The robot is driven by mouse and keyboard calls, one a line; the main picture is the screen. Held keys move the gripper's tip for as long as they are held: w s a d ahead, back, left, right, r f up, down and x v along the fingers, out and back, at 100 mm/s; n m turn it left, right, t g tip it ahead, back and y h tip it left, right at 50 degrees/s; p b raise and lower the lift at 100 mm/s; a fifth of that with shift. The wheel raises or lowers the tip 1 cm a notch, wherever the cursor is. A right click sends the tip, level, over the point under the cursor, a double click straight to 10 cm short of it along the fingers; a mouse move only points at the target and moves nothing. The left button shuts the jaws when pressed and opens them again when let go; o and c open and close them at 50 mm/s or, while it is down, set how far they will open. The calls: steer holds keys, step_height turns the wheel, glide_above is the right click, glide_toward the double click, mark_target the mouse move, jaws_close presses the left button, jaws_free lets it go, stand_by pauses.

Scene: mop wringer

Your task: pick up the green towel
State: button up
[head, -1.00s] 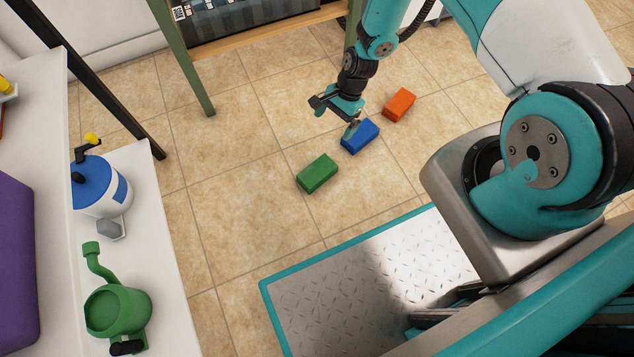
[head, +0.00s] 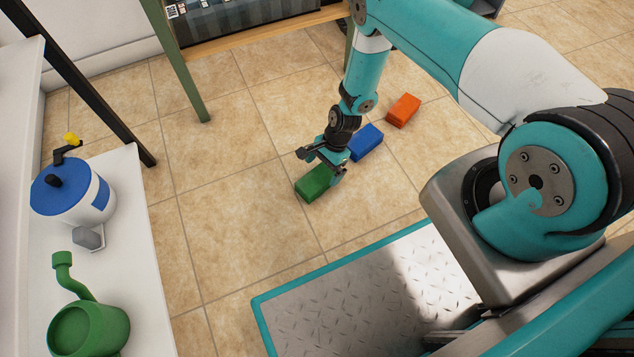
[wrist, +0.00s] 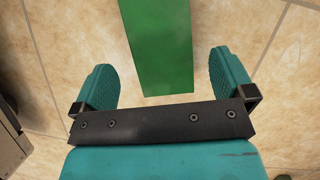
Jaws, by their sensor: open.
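The green towel (head: 312,184) is a block-shaped green thing lying on the tiled floor. In the wrist view the towel (wrist: 157,45) runs from the top edge down to between the finger ends. My gripper (head: 320,166) is over the towel in the head view and hides part of it. In the wrist view my gripper (wrist: 168,80) is open, with one teal finger on each side of the towel and a gap on both sides. I cannot tell how high the fingers are above the floor.
A blue block (head: 366,142) lies just behind my gripper, and an orange block (head: 403,110) lies further right. A white table (head: 140,290) at the left bears a green watering can (head: 90,330) and a blue-lidded white bucket (head: 75,195). The floor left of the towel is clear.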

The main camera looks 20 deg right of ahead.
mark_target(318, 177)
steer(key=b+x, duration=0.3)
steer(key=x, duration=0.2)
steer(key=shift+a+r, duration=0.1)
steer(key=shift+r, duration=0.1)
steer(key=c, duration=1)
steer(key=shift+r, duration=0.15)
